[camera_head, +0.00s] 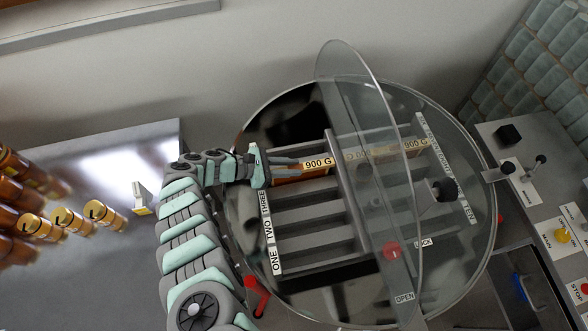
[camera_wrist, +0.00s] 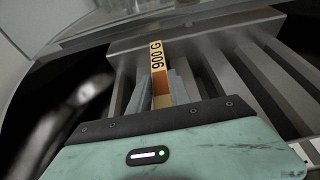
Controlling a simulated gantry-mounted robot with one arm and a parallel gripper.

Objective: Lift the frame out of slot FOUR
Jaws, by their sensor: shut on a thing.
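A wooden frame with a yellow "900 G" label (camera_head: 318,163) sits at the upper end of the left slot row, beyond the THREE label. The FOUR label is not visible, with my gripper over that end. My gripper (camera_head: 297,167) reaches in from the left and is shut on this frame. In the wrist view, the gripper's fingers (camera_wrist: 161,85) stand on either side of the frame's orange body (camera_wrist: 160,100), and its label (camera_wrist: 157,57) runs up between the grey slot walls. I cannot tell whether the frame is raised.
A clear lid (camera_head: 345,70) stands upright across the round tank (camera_head: 490,240). Another "900 G" frame (camera_head: 415,144) lies on the right side. Slots ONE to THREE look empty. Amber jars (camera_head: 45,228) stand left; a control panel (camera_head: 550,200) stands right.

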